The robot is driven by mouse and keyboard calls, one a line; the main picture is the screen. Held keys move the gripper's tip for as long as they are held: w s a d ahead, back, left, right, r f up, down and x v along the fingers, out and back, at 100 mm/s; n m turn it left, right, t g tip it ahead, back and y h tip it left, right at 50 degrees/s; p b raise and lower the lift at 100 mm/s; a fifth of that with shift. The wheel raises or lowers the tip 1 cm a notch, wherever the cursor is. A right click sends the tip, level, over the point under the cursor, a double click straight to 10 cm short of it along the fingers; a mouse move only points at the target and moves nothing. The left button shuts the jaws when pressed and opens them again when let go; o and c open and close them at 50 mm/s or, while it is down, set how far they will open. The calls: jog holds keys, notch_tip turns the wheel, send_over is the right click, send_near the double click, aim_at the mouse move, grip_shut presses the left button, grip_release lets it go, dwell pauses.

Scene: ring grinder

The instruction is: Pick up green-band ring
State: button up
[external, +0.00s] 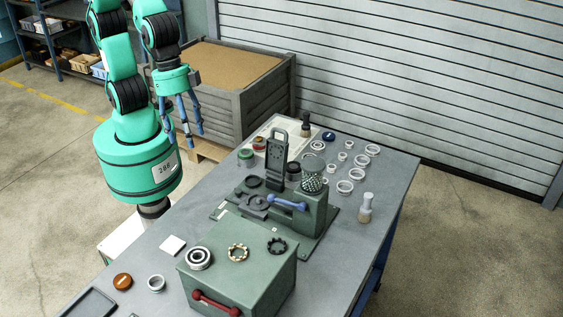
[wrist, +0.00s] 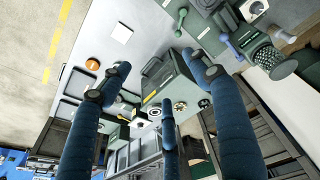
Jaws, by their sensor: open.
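My gripper (external: 186,137) is open and empty, its blue fingers hanging down above the left side of the workbench, clear of everything on it. In the wrist view the spread fingers (wrist: 158,75) frame the bench from above. I cannot clearly make out a ring with a green band. A small round green piece (external: 246,155) sits at the bench's far left edge, beside a red-topped one (external: 259,143); whether the green piece is the ring is too small to tell. Several pale rings (external: 345,187) lie at the right, with no band colours readable.
A green grinder (external: 310,210) with an upright black plate stands mid-bench. A green box (external: 240,265) with rings on top stands in front. A white pad (external: 172,245) and brown disc (external: 122,282) lie left of it. A wooden crate (external: 240,95) stands behind the bench.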

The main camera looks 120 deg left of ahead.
jog(key=w+d+f+g, duration=0.1)
jog(key=w+d+f, duration=0.1)
jog(key=d+f, duration=0.4)
jog(key=w+d+f, duration=0.2)
jog(key=d+f, duration=0.1)
jog(key=d, duration=0.5)
jog(key=m+g+y, duration=0.1)
send_over(155, 279)
jog(key=w+d, duration=0.1)
jog(key=w, duration=0.1)
notch_tip(155, 279, down, 12)
jog(key=r, duration=0.1)
jog(key=shift+f, duration=0.25)
jog(key=shift+f, duration=0.1)
jog(key=shift+f+b, duration=0.6)
jog(key=shift+f, duration=3.6)
jog(key=shift+f+b, duration=0.6)
jog(key=shift+f, duration=2)
jog(key=shift+c, duration=0.2)
